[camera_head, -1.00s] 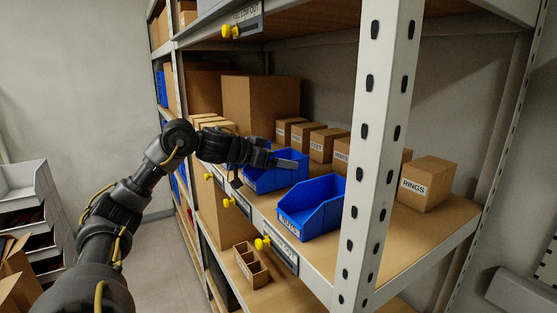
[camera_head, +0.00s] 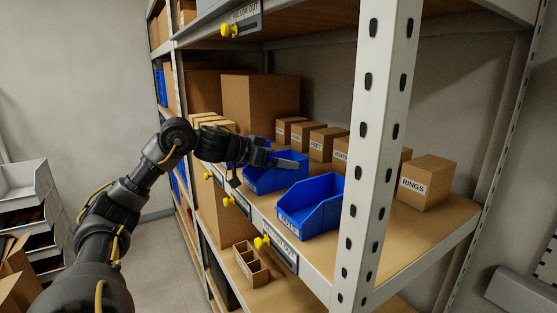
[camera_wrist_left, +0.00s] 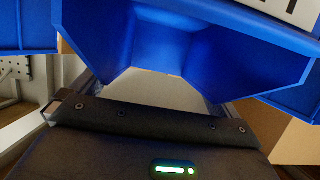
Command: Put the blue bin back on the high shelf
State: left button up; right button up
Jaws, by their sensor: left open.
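A blue bin (camera_head: 290,178) stands on the shelf board (camera_head: 392,228) behind my left gripper (camera_head: 268,172), which partly covers it. A second blue bin (camera_head: 312,210) with a white label on its front stands nearer, beside the post. My left gripper is open at the front of the first bin, one finger reaching across its top; contact is unclear. In the left wrist view, blue bin walls (camera_wrist_left: 185,60) fill the top, just beyond the dark gripper body. A white label shows at the top right. My right gripper is not in view.
A pale perforated post (camera_head: 375,130) stands right of the labelled bin. Cardboard boxes line the shelf's back, and a box labelled RINGS (camera_head: 427,184) stands at right. An upper shelf (camera_head: 320,22) runs overhead. Yellow knobs (camera_head: 262,243) stick out along the front edge.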

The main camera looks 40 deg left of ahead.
pick_arm(q)
jog(key=b+v, duration=0.4)
jog(key=v, duration=0.7)
jog(key=shift+s+b, duration=0.3)
jog(key=shift+s, duration=0.05)
jog(key=shift+a, duration=0.15)
